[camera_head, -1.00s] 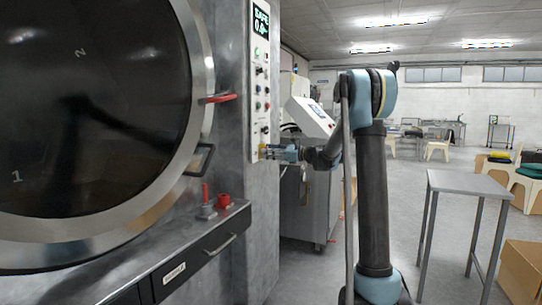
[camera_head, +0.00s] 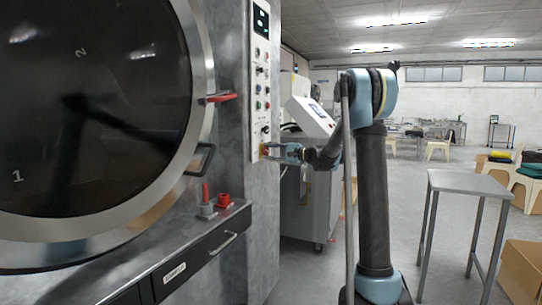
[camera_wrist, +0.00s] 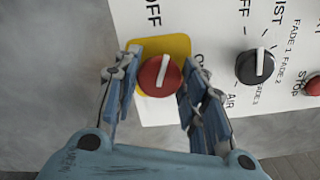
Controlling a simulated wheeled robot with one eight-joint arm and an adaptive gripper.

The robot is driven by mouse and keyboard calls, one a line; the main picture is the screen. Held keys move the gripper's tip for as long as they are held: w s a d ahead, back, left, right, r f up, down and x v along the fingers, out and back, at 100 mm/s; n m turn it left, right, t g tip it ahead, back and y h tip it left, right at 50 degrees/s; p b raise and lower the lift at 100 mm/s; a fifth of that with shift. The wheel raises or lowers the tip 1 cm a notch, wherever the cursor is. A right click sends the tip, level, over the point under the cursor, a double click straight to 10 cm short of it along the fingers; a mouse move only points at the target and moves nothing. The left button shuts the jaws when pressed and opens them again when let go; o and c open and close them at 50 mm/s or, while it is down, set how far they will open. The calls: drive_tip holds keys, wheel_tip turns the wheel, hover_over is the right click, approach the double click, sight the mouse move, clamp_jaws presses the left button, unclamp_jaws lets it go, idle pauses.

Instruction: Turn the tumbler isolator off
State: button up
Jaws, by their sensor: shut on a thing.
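The tumbler isolator is a red rotary knob (camera_wrist: 160,75) on a yellow plate (camera_wrist: 178,45), low on the white control panel (camera_wrist: 215,25). Its white pointer line stands nearly upright, leaning slightly right, below the lettering "OFF" (camera_wrist: 152,12). My gripper (camera_wrist: 160,72) has one finger on each side of the knob and is shut on it. In the head view my gripper (camera_head: 270,151) is at the panel's bottom end, and it covers most of the knob there.
A black knob (camera_wrist: 255,67) and a red stop button (camera_wrist: 313,86) sit right of the isolator in the wrist view. The large round washer door (camera_head: 90,110) with a red handle (camera_head: 221,97) is left.

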drive_tip(key=shift+s+a+f+n, duration=0.1)
drive_tip(key=shift+n, duration=0.95)
drive_tip(key=shift+s+a+f+n, duration=0.1)
drive_tip(key=shift+n, duration=0.95)
drive_tip(key=shift+d, duration=0.1)
drive_tip(key=o, duration=1)
drive_tip(key=shift+o, duration=0.2)
drive_tip(key=shift+d, duration=0.55)
drive_tip(key=v, duration=1.1)
drive_tip(key=shift+s+a, duration=0.1)
drive_tip(key=shift+s, duration=0.05)
